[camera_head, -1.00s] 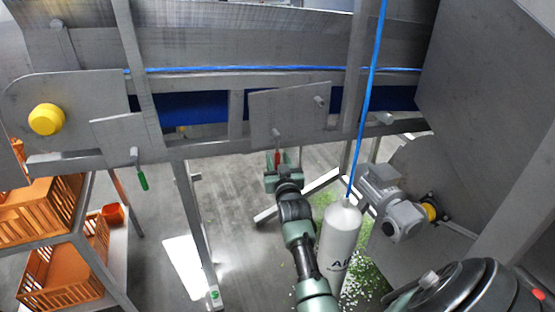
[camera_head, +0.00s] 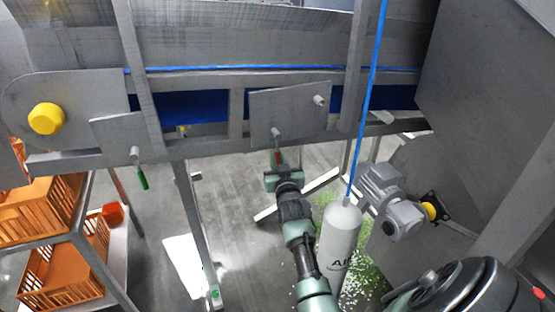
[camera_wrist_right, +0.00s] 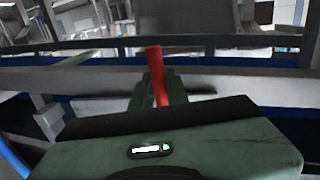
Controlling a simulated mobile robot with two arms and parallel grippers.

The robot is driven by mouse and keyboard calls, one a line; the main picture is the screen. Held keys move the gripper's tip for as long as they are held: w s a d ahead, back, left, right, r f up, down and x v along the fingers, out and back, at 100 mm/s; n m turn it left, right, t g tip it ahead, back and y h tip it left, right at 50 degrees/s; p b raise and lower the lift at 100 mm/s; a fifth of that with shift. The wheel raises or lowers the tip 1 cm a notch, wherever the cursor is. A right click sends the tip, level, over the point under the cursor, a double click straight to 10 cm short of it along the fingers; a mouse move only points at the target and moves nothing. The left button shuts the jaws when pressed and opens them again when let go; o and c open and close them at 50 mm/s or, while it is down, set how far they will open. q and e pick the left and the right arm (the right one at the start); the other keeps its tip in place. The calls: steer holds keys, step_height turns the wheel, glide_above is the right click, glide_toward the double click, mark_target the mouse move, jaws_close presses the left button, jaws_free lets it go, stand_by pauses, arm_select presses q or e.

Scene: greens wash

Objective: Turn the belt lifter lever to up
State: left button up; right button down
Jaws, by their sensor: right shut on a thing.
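A lever with a red handle (camera_head: 279,157) hangs down from a pivot on the grey plate (camera_head: 290,112) of the conveyor frame. My right gripper (camera_head: 279,165) reaches up from below and is shut on the red handle. A second lever with a green handle (camera_head: 142,179) hangs down farther left, apart from the gripper. My left gripper is not in view.
A white cylinder (camera_head: 340,238) hangs on a blue line (camera_head: 370,90) close right of my right arm. A grey motor (camera_head: 390,200) is beyond it. Orange crates (camera_head: 65,257) stand on a rack at left. Blue belt (camera_head: 185,107) runs above. Open floor lies left of the arm.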

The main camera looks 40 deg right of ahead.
steer(key=shift+d+f, duration=0.1)
steer(key=shift+d, duration=0.05)
stand_by(0.8)
steer(key=d+n, duration=0.1)
steer(key=n, duration=0.1)
steer(key=s+d+n+b, duration=0.1)
steer(key=n, duration=0.1)
steer(key=shift+d+r+t, duration=0.2)
steer(key=shift+d+t, duration=0.05)
steer(key=shift+t, duration=0.15)
steer(key=shift+s+d+r+n+t, duration=0.15)
steer(key=shift+d+r+n, duration=0.25)
steer(key=shift+n, duration=0.45)
steer(key=shift+s+d+r+n+t, duration=0.1)
steer(key=shift+d+r+n+t, duration=0.1)
steer(key=shift+d+n, duration=0.5)
steer(key=shift+a, duration=0.15)
steer(key=c, duration=1.4)
jaws_free()
